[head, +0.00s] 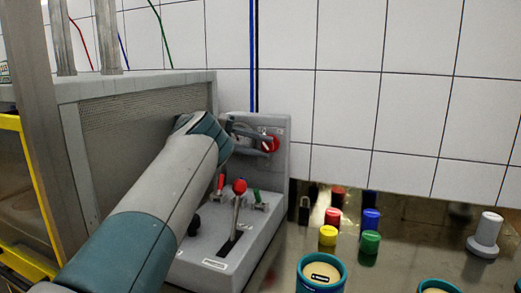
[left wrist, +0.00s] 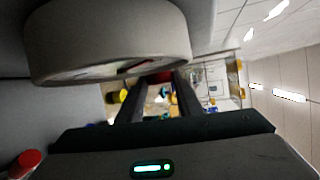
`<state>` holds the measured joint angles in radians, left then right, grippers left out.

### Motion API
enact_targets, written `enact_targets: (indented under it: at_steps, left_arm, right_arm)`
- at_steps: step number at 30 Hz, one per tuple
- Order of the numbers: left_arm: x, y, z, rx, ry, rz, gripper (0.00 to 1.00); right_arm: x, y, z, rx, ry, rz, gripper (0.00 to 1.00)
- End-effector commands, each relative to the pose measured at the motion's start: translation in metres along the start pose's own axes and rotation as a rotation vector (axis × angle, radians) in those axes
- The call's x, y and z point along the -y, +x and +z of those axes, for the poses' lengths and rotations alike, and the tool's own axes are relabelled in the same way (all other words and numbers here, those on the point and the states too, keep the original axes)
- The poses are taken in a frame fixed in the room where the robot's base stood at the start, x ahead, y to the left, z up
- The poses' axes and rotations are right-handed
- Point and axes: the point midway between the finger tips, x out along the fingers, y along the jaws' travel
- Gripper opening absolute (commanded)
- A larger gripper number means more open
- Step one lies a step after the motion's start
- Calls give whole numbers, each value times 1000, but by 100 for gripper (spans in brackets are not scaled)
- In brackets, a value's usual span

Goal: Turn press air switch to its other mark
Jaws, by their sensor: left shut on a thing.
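The press air switch (head: 270,143) is a red rotary knob on the upright back plate of a grey control box (head: 275,178). My left gripper (head: 262,141) reaches it from the left, with its fingers shut on the knob. In the left wrist view the two dark fingers (left wrist: 160,92) point away, with a bit of red (left wrist: 158,77) between their tips. The fingers partly cover the knob, and I cannot read which mark it points to. My right gripper is not in view.
Coloured caps such as the yellow one (head: 327,235), and a teal mould (head: 321,272), stand right. A grey walled unit (head: 140,125) stands left.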

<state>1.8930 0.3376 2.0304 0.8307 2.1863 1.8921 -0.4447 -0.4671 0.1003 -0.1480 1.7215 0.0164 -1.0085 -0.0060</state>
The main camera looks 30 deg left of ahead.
Motion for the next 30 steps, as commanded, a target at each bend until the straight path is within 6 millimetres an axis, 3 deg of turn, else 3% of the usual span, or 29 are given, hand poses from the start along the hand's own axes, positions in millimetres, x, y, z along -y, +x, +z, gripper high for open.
enact_targets:
  at_steps: [15, 16, 18, 30]
  left_arm:
    - [1, -1, 1, 5, -8, -26, 10]
    - [1, -1, 1, 5, -8, -26, 35]
    - [1, -1, 1, 5, -8, -25, 51]
    - [2, -1, 1, 2, -9, -24, 51]
  right_arm:
    - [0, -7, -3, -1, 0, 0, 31]
    - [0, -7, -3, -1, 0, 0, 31]
    - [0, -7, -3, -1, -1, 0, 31]
    - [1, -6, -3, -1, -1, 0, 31]
